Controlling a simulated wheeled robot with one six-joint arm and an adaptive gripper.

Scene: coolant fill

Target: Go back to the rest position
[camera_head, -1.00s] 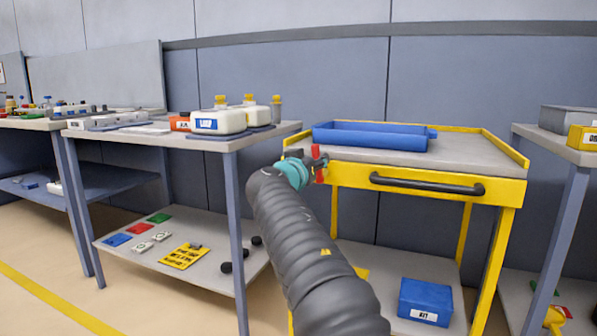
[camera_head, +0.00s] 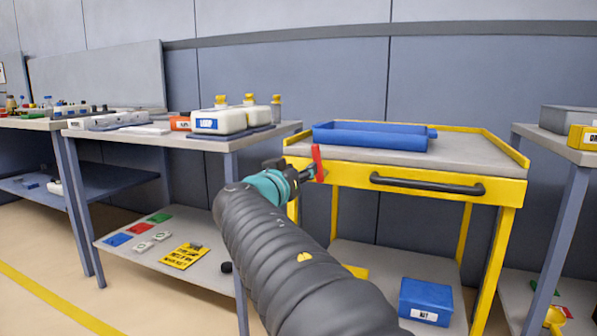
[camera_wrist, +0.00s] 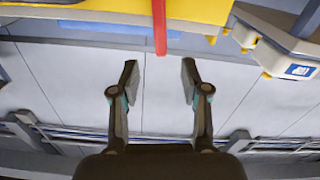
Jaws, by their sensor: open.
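My gripper (camera_head: 293,168) is in front of the near left corner of the yellow cart (camera_head: 450,182), just below its top level. In the wrist view, my gripper (camera_wrist: 160,80) is open, with its two dark fingers well apart and nothing between them. A thin red bar (camera_head: 318,163) shows beside the fingertips; in the wrist view the red bar (camera_wrist: 160,27) lies beyond the tips, in front of the cart's yellow edge. I cannot tell what it is fixed to.
A blue tray (camera_head: 370,136) lies on the cart top, and a blue kit box (camera_head: 425,301) on its lower shelf. The left table (camera_head: 200,143) holds white containers (camera_head: 219,121). Another table (camera_head: 560,148) stands at the right. Floor (camera_head: 60,265) shows clear at the lower left.

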